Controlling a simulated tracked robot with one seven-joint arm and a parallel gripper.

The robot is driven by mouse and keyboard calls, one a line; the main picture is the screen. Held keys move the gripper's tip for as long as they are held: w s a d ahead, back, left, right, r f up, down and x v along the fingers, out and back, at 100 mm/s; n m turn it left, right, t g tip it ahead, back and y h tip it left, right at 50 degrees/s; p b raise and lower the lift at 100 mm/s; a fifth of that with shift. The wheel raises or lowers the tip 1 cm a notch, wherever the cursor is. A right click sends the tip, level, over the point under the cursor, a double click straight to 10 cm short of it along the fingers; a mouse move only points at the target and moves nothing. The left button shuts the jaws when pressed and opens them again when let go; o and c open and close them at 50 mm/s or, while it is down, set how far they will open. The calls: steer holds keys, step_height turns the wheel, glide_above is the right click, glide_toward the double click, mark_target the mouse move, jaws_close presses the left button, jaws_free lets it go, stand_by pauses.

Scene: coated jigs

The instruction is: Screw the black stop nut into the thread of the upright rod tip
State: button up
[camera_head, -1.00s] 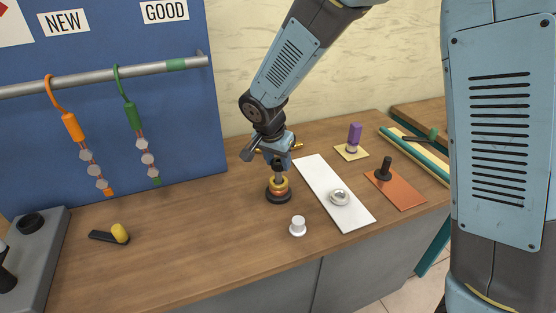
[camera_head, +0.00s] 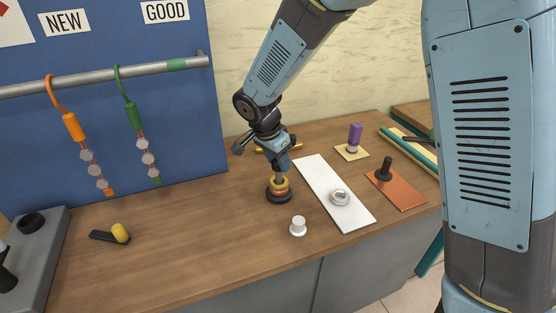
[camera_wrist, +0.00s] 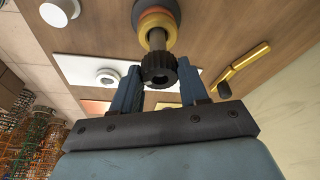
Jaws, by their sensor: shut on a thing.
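The upright rod (camera_wrist: 157,40) stands on a round black base (camera_head: 279,197) in the middle of the bench, with yellow and orange rings (camera_head: 279,186) around its lower part. The black stop nut (camera_wrist: 158,69), ribbed and with a hole in its face, is at the rod's tip in the wrist view. My gripper (camera_wrist: 160,88) is shut on the nut, one finger on each side. In the head view my gripper (camera_head: 279,174) is right above the rings and hides the nut. I cannot tell how far the thread is engaged.
A white round part (camera_head: 298,226) stands in front of the rod. To the right are a white plate (camera_head: 318,183) with a metal ring (camera_head: 340,197) and an orange plate (camera_head: 407,194) with a black knob (camera_head: 385,169). A brass-coloured bar (camera_wrist: 243,69) lies behind.

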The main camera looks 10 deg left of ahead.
steer(key=o, duration=0.6)
steer(key=shift+n, duration=0.9)
steer(key=shift+y, duration=0.3)
steer(key=shift+n, duration=0.9)
steer(key=shift+d, duration=0.1)
steer(key=shift+n+t+y, duration=0.3)
steer(key=shift+n+y, duration=0.1)
steer(key=shift+n, duration=0.4)
